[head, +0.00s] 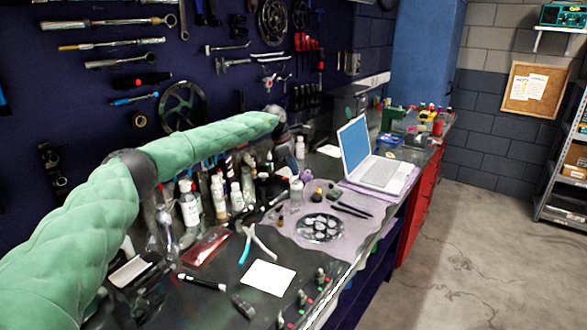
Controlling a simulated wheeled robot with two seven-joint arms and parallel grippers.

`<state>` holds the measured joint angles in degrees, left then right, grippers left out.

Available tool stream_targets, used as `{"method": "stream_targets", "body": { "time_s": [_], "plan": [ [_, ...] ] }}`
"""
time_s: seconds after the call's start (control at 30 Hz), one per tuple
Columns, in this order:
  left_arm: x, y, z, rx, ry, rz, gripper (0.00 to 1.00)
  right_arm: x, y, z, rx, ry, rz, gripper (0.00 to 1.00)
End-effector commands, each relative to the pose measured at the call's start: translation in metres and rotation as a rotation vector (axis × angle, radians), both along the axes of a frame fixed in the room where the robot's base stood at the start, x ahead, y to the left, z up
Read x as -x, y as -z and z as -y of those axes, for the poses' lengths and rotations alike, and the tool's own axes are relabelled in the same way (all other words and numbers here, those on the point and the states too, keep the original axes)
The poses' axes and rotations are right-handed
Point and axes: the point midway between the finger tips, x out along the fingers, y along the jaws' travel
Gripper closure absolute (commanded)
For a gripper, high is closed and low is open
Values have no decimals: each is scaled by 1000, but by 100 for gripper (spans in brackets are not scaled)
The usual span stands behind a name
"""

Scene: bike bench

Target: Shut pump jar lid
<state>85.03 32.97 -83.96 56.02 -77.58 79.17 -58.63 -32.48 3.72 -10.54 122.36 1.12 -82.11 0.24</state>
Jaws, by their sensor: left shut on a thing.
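My left arm reaches in from the left, and its dark wrist and gripper (284,158) point down over the back of the bench. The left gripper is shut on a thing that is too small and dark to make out. My right gripper is not in view.
Several white bottles (190,205) crowd the bench left of the gripper. A laptop (368,160) stands open to the right. A chainring (319,228) lies on a pale mat (352,238). Pliers (252,243) and a white card (268,277) lie in front. A tool wall rises behind.

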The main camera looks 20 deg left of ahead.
Motion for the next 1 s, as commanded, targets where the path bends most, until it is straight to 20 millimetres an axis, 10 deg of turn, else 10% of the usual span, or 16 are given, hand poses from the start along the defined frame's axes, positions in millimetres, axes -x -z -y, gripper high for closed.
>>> {"method": "stream_targets", "body": {
  "time_s": [1.0],
  "plan": [
    [-6,16,35,-564,1,-102,100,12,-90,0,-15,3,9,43]
  ]
}}
